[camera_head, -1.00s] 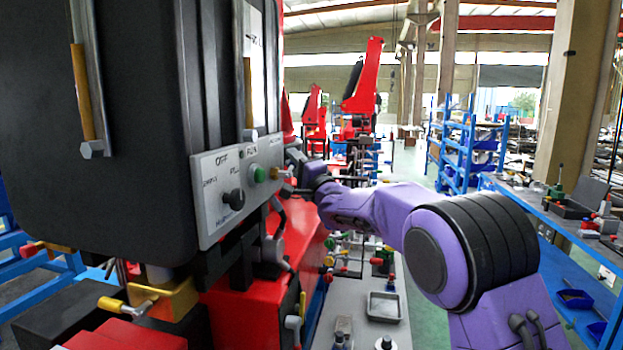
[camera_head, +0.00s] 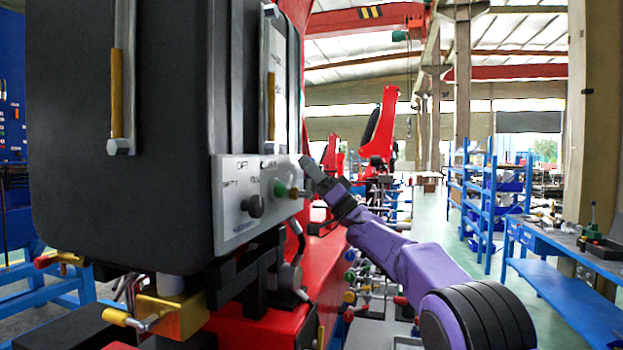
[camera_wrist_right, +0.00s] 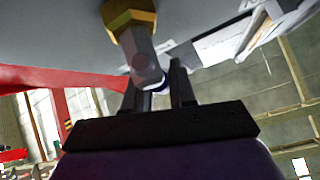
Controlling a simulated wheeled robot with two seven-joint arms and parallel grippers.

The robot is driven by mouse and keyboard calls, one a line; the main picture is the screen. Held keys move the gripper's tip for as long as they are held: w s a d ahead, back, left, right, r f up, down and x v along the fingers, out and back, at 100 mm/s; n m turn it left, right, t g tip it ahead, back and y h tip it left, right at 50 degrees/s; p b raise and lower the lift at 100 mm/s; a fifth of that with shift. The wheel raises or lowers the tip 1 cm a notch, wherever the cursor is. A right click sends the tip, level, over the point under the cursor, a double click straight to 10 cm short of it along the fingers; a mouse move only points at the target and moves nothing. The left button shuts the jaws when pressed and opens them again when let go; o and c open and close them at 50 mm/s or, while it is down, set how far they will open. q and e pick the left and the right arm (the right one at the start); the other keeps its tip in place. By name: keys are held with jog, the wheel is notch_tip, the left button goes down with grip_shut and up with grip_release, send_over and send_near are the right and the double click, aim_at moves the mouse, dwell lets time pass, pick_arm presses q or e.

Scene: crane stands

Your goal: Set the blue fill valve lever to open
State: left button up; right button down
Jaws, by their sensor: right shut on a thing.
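In the right wrist view, a brass hex fitting (camera_wrist_right: 130,15) carries a grey stub (camera_wrist_right: 143,58) with a small blue part (camera_wrist_right: 160,86) at its end, which I take as the blue fill valve lever. My right gripper (camera_wrist_right: 158,92) is shut on this end, one dark finger on each side. In the head view, my right gripper (camera_head: 308,170) is at the right end of the grey control panel (camera_head: 236,214). The lever is hidden there behind the gripper, so its exact angle cannot be told. My left gripper is not in view.
The panel has a black knob (camera_head: 254,206) and a green button (camera_head: 281,189) close to my gripper. A large black cabinet (camera_head: 120,180) stands at left. Red-tipped (camera_head: 46,261) and yellow-tipped (camera_head: 116,317) valves sit below. The aisle at right is open floor.

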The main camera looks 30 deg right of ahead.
jog(key=shift+s+a+r+n+g+y, duration=0.1)
jog(key=shift+s+a+n+g+y, duration=0.1)
jog(key=shift+n+g+y, duration=1)
jog(key=shift+s+a+r+n+g+y, duration=0.15)
jog(key=shift+n+g+y, duration=0.65)
jog(key=shift+n, duration=0.8)
jog(key=shift+s+a+n+g+y, duration=0.25)
jog(key=shift+n+g+y, duration=0.45)
jog(key=shift+n+g, duration=0.6)
jog(key=shift+n, duration=0.3)
jog(key=c, duration=1)
grip_release()
jog(key=shift+a, duration=0.1)
jog(key=shift+s+f, duration=0.1)
jog(key=shift+f, duration=0.25)
jog(key=b+v, duration=0.6)
jog(key=v, duration=0.4)
jog(key=shift+r+b, duration=0.1)
jog(key=shift+b, duration=0.2)
